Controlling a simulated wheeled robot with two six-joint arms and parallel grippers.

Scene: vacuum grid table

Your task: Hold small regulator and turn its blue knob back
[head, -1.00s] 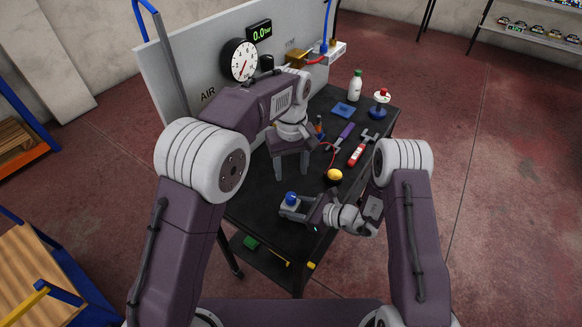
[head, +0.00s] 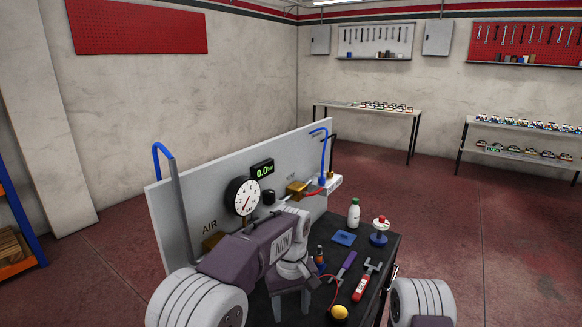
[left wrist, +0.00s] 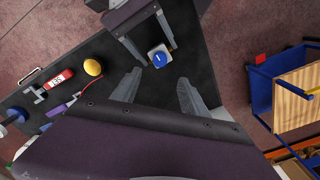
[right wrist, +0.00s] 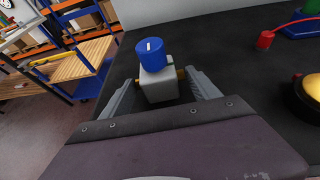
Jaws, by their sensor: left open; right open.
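The small regulator is a pale grey block (right wrist: 158,86) with brass side ports and a blue knob (right wrist: 150,55) on top, which has a white mark. It stands upright on the black table. My right gripper (right wrist: 160,90) is open, its fingers on either side of the block; contact cannot be told. In the left wrist view the blue knob (left wrist: 159,58) shows beyond the open, empty fingers of my left gripper (left wrist: 158,78), apart from them. The left gripper also shows in the head view (head: 290,303), over the table. The regulator and right gripper are outside the head view.
The upright panel (head: 175,215) with a dial gauge (head: 243,196) stands along the table's left side. A yellow dome (head: 339,312), a red-handled tool (head: 361,287), a purple-handled tool (head: 343,268) and a white bottle (head: 354,213) are on the table (head: 384,255).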

